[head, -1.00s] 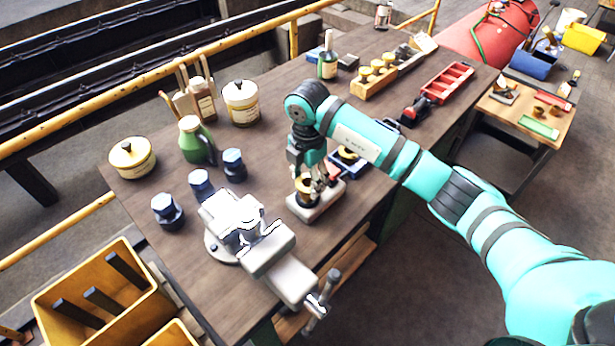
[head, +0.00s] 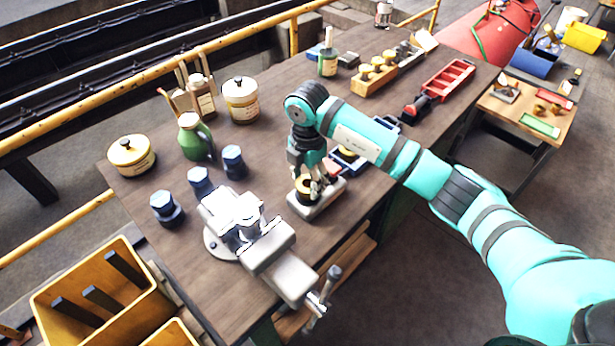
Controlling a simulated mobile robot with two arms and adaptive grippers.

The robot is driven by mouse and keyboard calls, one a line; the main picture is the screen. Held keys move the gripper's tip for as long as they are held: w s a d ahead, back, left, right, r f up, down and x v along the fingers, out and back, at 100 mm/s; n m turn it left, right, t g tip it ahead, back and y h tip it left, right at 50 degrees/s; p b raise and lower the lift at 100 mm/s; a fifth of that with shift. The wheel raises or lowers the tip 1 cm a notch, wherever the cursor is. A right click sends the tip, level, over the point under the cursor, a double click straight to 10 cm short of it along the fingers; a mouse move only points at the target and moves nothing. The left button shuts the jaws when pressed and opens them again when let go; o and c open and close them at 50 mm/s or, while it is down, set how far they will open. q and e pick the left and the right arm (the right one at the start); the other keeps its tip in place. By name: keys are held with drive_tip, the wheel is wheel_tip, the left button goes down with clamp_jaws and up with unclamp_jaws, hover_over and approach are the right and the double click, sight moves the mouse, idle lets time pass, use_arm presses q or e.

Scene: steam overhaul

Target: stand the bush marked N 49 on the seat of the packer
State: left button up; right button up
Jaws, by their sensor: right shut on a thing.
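My right gripper (head: 314,187) points down over the grey block-like packer (head: 328,201) near the front edge of the bench. It is shut on a small brass-coloured bush with a dark band (head: 303,188), upright at the left part of the packer's top. Whether the bush touches the seat or is just above it I cannot tell. The seat is hidden by the bush and the fingers, and the mark on the bush is too small to read. My left gripper is not in view.
A grey vice (head: 245,235) stands left of the packer, near several blue bolts (head: 233,163). A blue tray (head: 352,158) lies just behind the gripper. A wooden rack (head: 373,78) with brass-topped pieces and a red tray (head: 448,80) are farther back. The bench middle is fairly clear.

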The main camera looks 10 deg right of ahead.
drive_tip(key=shift+f+b, duration=0.3)
drive_tip(key=shift+f, duration=0.15)
drive_tip(key=o, duration=1.5)
wheel_tip(320, 180, up, 9)
drive_tip(key=p, duration=0.6)
